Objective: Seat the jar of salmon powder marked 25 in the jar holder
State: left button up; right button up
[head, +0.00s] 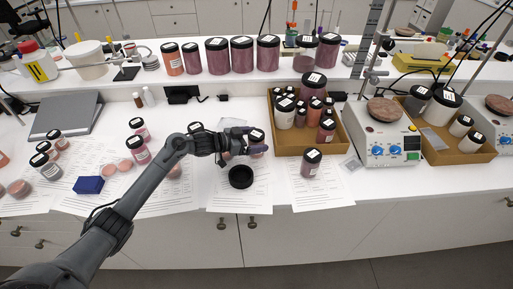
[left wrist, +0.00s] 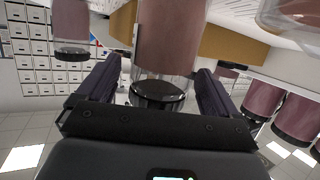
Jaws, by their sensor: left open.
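The jar holder (head: 241,177) is a black round cup on a paper sheet at the front middle of the counter, with no jar in it. A pink powder jar (head: 257,143) with a black lid stands just behind it; its number is not readable. My left gripper (head: 246,142) is open beside this jar, partly covering it. In the left wrist view, which looks inverted, the fingers of my left gripper (left wrist: 157,66) lie on either side of a pink jar (left wrist: 165,40) with a black lid; contact cannot be told. My right gripper is not in view.
Right of the holder, a cardboard tray (head: 287,150) holds several jars, with another pink jar (head: 310,163) in front of it. A hotplate (head: 384,135) stands further right. Several jars and a blue block (head: 89,185) are at left. Large jars line the back shelf.

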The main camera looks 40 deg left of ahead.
pick_arm(q)
jog(key=shift+w+d+f, duration=0.1)
jog(key=shift+w+d, duration=0.05)
jog(key=shift+w, duration=0.25)
jog(key=c, duration=1.1)
jog(key=shift+c, duration=0.2)
